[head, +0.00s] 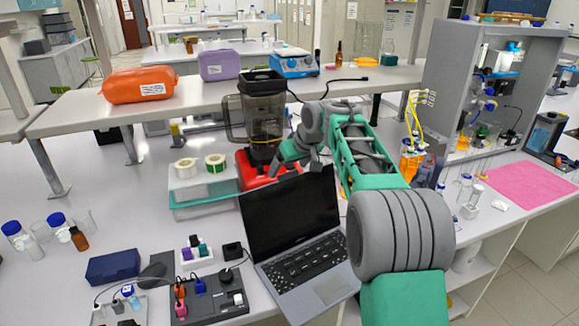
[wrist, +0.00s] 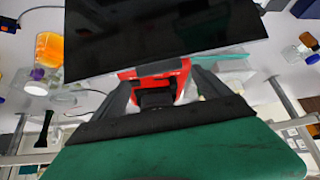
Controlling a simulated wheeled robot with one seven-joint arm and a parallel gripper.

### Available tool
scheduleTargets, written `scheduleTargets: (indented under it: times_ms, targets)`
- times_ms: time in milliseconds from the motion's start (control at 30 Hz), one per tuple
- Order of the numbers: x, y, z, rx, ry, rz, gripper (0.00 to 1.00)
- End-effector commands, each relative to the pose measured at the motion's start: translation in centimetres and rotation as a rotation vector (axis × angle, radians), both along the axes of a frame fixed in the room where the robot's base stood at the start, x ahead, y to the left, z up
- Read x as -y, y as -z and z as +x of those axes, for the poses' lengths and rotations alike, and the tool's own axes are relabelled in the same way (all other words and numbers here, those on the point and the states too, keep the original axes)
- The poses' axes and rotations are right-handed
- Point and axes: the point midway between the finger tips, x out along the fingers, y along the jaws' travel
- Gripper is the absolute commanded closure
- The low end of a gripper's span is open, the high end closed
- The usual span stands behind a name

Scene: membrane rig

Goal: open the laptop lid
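The laptop (head: 318,283) stands on the bench with its lid (head: 290,212) raised and tilted back, the dark screen facing the head camera and the keyboard uncovered. My gripper (head: 296,163) is at the lid's top edge, reaching down from above and behind. In the wrist view the black screen (wrist: 165,35) fills the top middle. My gripper's two dark fingers (wrist: 161,76) stand apart there, with nothing seen held between them. Their tips run up to the lid's edge; whether they touch it I cannot tell.
A blender (head: 262,115) on a red base stands close behind the lid. Tape rolls sit on a box (head: 205,190) to the left. A dark module board (head: 210,298) lies left of the laptop. A raised shelf (head: 210,100) crosses behind.

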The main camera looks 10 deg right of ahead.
Motion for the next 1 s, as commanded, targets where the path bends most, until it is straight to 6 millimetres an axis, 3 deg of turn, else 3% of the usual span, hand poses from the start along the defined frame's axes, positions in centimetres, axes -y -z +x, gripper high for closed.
scheduleTargets:
  times_ms: [267,700,1000]
  targets:
    - [0.0,-0.1,-0.2,-0.002,-0.001,0.000,0.13]
    - [1.4,-6.1,-4.0,-0.001,0.001,0.000,0.13]
    - [1.4,-6.4,-4.2,-0.002,0.001,0.000,0.13]
